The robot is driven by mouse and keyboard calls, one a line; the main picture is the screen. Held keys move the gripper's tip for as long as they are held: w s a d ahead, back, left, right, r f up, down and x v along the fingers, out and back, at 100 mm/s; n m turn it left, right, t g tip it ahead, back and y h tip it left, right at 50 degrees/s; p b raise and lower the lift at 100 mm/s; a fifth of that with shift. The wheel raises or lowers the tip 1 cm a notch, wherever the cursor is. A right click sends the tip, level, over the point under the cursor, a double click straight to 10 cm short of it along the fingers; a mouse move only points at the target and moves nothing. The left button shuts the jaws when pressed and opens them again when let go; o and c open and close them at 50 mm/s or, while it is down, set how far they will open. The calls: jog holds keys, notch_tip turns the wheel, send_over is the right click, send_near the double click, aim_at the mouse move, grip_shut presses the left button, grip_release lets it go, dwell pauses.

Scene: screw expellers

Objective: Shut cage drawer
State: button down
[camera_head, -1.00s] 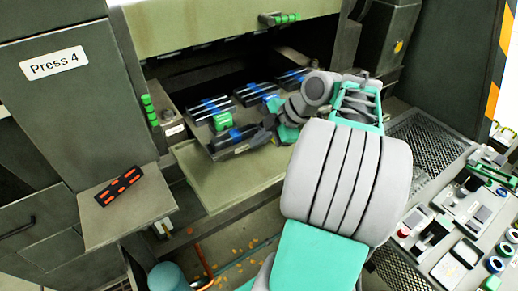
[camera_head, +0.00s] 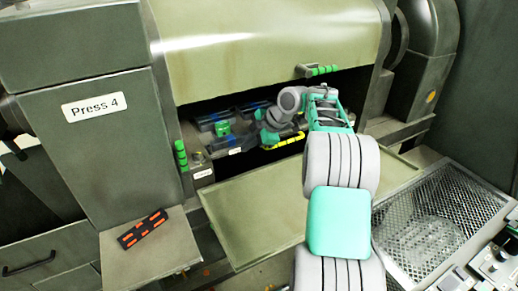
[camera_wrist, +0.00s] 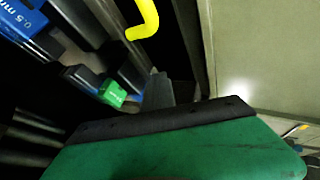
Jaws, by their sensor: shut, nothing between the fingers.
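The cage drawer (camera_head: 236,151) is a dark tray with blue and green parts, inside the low opening of the machine marked Press 4. Its front edge sits near the mouth of the opening, and its depth inside is hard to judge. A yellow handle (camera_head: 288,141) shows at the drawer's front right, and a yellow bar end also appears at the top of the wrist view (camera_wrist: 146,18). My gripper (camera_head: 266,132) is shut and empty at the drawer's front, close to the handle. Whether it touches the drawer is unclear. In the wrist view, dark fingers (camera_wrist: 156,90) point toward the green and blue parts.
A pale flap (camera_head: 250,215) slopes out below the opening. The raised cover (camera_head: 260,50) with a green-gripped handle (camera_head: 318,71) is above. A ledge at left holds an orange-and-black block (camera_head: 142,229). A mesh panel (camera_head: 435,215) and a bench of parts are at right.

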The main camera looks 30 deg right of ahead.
jog(key=shift+w+r, duration=0.15)
jog(key=shift+w, duration=0.55)
jog(key=shift+d+r, duration=0.1)
jog(key=shift+d, duration=0.1)
